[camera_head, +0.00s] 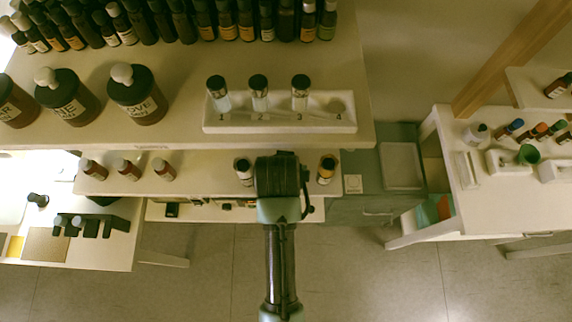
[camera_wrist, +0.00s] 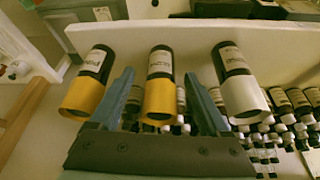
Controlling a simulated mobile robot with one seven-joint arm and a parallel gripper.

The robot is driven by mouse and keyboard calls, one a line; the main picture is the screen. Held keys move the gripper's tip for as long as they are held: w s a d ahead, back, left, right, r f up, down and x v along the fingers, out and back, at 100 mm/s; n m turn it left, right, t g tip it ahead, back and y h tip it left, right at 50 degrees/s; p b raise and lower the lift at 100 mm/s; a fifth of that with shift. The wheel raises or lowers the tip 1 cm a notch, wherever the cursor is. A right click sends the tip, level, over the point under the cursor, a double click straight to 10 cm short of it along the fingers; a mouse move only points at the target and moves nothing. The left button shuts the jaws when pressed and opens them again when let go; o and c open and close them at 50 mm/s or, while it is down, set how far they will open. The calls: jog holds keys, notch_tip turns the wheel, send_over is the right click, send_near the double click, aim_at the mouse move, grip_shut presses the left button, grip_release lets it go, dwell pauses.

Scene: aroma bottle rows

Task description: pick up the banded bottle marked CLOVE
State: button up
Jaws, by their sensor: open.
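Three dark banded bottles show in the wrist view: a yellow-banded one at left (camera_wrist: 84,95), a yellow-banded one in the middle (camera_wrist: 159,96), and a white-banded one at right (camera_wrist: 241,92). Their white labels are too small to read, so I cannot tell which says CLOVE. My gripper (camera_wrist: 160,76) is open, one finger on each side of the middle bottle in the picture; I see no contact. In the head view, the white-banded bottle (camera_head: 243,172) and a yellow-banded bottle (camera_head: 327,169) flank my arm, which hides the middle one and my fingertips.
The bottles stand on a lower shelf (camera_head: 215,180) under a wider upper shelf (camera_head: 180,130). The upper shelf bears a numbered white rack (camera_head: 230,125), large dark jars, one with letters "OVE" showing (camera_head: 138,98), and rows of bottles. Three small bottles (camera_head: 127,169) stand further left.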

jog(key=shift+p+x, duration=0.35)
jog(key=shift+x, duration=1.35)
jog(key=shift+a, duration=0.1)
grip_shut()
